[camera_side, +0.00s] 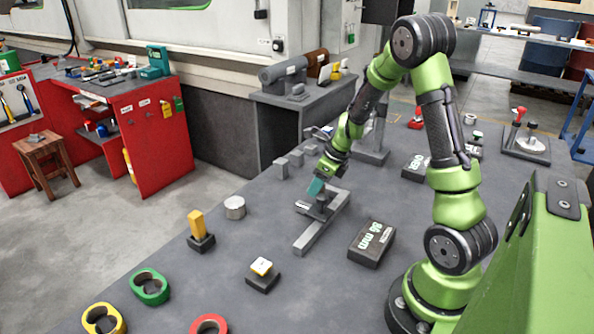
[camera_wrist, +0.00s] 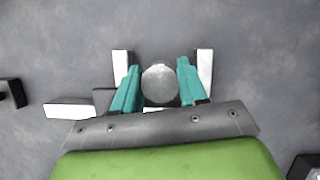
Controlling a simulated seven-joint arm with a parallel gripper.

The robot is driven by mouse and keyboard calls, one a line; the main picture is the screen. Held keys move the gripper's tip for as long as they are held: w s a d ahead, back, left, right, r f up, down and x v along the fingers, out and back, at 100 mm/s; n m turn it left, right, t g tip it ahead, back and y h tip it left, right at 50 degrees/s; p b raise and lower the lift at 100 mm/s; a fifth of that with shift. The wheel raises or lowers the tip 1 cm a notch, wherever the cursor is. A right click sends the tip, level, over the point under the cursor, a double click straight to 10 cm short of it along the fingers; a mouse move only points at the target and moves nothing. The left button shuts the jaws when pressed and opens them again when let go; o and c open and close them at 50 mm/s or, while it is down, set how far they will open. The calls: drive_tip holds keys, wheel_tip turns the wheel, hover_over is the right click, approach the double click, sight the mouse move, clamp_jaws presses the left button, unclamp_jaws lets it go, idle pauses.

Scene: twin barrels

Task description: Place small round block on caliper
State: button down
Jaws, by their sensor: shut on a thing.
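My gripper (camera_side: 316,187) has teal fingers, and they show again in the wrist view (camera_wrist: 159,82). They are shut on a small round grey block (camera_wrist: 160,84), seen from its round end. The grey caliper (camera_side: 309,240) lies on the table under my gripper. Its two pale jaws show in the wrist view (camera_wrist: 121,64), one on each side of the fingers, with the block between them in the picture. I cannot tell whether the block touches the caliper. In the side view the block is largely hidden by the fingers and caliper.
A yellow block on a dark base (camera_side: 199,232) is farther left. A dark box marked "86 mm" (camera_side: 371,243) sits to the right. Small grey blocks (camera_side: 283,167) stand behind. Table between these is clear.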

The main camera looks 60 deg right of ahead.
drive_tip(key=shift+f, duration=1.55)
drive_tip(key=shift+f, duration=0.1)
drive_tip(key=c, duration=0.9)
unclamp_jaws()
drive_tip(key=shift+f, duration=0.1)
